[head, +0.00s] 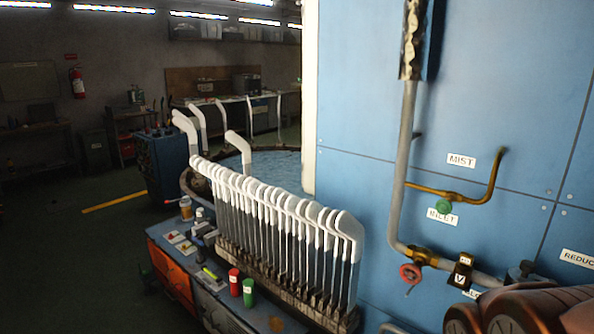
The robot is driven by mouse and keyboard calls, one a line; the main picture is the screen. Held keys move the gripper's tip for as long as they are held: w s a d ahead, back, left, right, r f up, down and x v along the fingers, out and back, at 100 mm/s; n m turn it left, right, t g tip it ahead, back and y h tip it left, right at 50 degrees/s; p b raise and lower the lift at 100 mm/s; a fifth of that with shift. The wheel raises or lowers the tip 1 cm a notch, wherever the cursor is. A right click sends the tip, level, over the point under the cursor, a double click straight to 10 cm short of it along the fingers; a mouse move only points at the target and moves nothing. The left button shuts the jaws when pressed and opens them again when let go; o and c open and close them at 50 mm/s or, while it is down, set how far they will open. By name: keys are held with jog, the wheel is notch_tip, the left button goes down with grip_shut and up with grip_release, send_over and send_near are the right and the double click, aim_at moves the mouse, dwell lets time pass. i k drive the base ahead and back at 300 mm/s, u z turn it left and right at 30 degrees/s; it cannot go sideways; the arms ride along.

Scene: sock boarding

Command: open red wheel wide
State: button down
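The red wheel (410,273) is a small handwheel on a brass valve (424,257) low on the grey pipe, in front of the blue wall panel. It is seen at an angle, and how far it is turned cannot be told. My gripper is not in view. A brown, rounded part at the lower right appears to be a link of my arm, and it stands apart from the wheel.
A green wheel (443,207) sits higher on a brass side pipe, near the labels MIST (461,160) and INLET. A black block marked V (461,272) is right of the red wheel. White sock boards (285,215) stand in a row at left, above a bench with red and green cups.

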aim_at(414, 270)
jog(key=u, duration=0.45)
jog(key=k, duration=1.05)
jog(key=u, duration=0.45)
jog(key=i, duration=0.3)
jog(key=u, duration=0.15)
